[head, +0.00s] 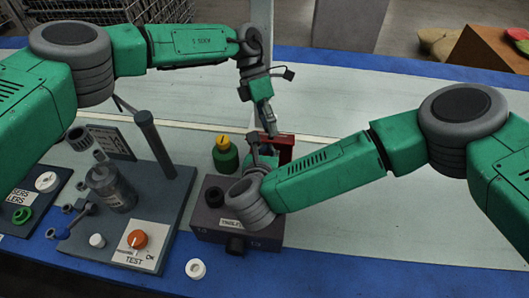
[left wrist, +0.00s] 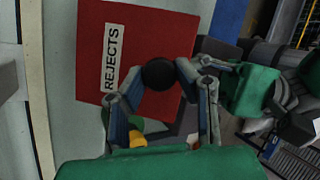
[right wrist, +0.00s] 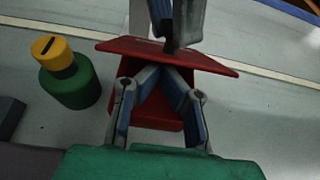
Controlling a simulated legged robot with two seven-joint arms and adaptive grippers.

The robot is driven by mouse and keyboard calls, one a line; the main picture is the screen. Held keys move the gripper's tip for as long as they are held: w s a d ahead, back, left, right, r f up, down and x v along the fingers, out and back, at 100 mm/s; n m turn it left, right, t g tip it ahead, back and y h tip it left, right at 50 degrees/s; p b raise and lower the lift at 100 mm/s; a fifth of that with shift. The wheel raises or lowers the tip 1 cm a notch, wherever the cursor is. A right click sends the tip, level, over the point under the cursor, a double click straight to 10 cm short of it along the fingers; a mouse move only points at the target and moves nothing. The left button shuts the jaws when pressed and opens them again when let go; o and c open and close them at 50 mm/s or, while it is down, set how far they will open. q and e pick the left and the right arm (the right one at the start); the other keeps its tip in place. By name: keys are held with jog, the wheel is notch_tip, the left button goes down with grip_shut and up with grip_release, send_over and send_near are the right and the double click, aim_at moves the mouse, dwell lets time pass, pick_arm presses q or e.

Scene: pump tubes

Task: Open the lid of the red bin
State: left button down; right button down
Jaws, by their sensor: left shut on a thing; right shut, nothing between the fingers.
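In the left wrist view the lid (left wrist: 155,35) carries a "REJECTS" label and a black knob (left wrist: 158,74). My left gripper (left wrist: 160,72) is shut on the knob from above. My right gripper (right wrist: 163,72) is shut and empty, its fingertips close in front of the bin, below the lid's edge. In the head view the bin (head: 286,143) is partly hidden by my arms.
A green bottle with a yellow cap (head: 224,154) stands left of the bin. A dark labelled box (head: 212,222) is in front, under my right wrist. A grey test stand (head: 150,215) fills the left side. The table right of the bin is clear.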

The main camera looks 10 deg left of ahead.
pick_arm(q)
jog(key=shift+f, duration=0.1)
jog(key=shift+f, duration=0.1)
pick_arm(e)
jog(key=shift+w+r+g, duration=0.3)
jog(key=shift+w+r, duration=0.25)
jog(key=shift+r, duration=0.2)
pick_arm(q)
jog(key=c, duration=1.2)
grip_release()
pick_arm(e)
jog(key=shift+w+d, duration=0.1)
jog(key=shift+w, duration=0.05)
